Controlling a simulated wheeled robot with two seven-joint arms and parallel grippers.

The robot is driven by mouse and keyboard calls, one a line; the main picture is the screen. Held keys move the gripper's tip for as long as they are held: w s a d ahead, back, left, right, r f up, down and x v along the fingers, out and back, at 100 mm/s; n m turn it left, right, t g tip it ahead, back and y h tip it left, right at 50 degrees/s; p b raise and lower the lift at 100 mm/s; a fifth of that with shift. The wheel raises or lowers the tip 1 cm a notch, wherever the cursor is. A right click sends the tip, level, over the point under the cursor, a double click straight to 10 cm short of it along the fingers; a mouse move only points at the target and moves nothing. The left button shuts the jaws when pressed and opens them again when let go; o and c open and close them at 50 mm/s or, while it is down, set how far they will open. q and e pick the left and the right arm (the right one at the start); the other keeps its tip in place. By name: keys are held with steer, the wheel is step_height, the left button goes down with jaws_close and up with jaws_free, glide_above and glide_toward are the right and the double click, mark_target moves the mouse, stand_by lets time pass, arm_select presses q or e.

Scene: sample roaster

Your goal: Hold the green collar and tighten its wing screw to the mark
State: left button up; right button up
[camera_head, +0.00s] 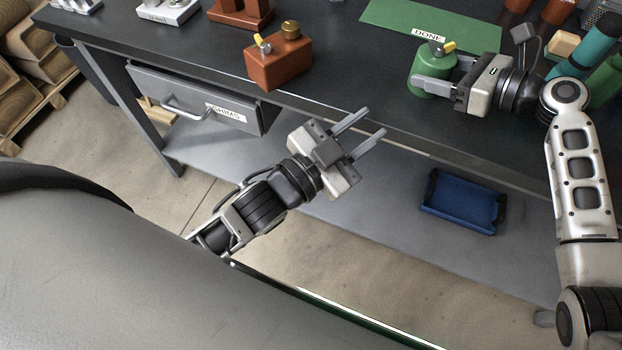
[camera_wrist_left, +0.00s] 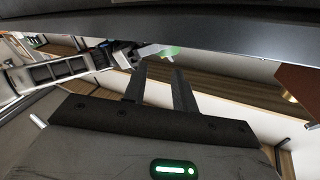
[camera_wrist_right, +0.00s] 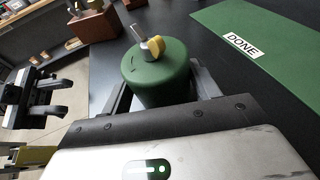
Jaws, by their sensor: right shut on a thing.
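The green collar (camera_head: 430,68) stands upright on the dark bench near its front edge. Its wing screw (camera_head: 447,47) on top has a yellow wing; the screw also shows in the right wrist view (camera_wrist_right: 238,42), with a small dark mark on the collar's top beside it. My right gripper (camera_head: 434,84) is shut on the collar, one finger on each side. My left gripper (camera_head: 370,122) is open and empty, in front of the bench edge, to the left of the collar and apart from it.
An orange-brown block (camera_head: 278,62) with a yellow-winged screw stands at the bench's front left. A green mat (camera_head: 400,18) marked DONE lies behind the collar. Teal and green cylinders (camera_head: 594,48) stand at right. A blue tray (camera_head: 462,202) is on the lower shelf; the SHIMS drawer (camera_head: 200,98) sits below left.

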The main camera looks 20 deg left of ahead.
arm_select(q)
steer(key=s+a+f+n+g+y, duration=0.4)
steer(key=s+a+f+n, duration=0.1)
steer(key=f, duration=0.5)
steer(key=shift+s+a+f+n+g+y, duration=0.3)
steer(key=shift+s+a+n, duration=0.15)
steer(key=shift+s, duration=0.2)
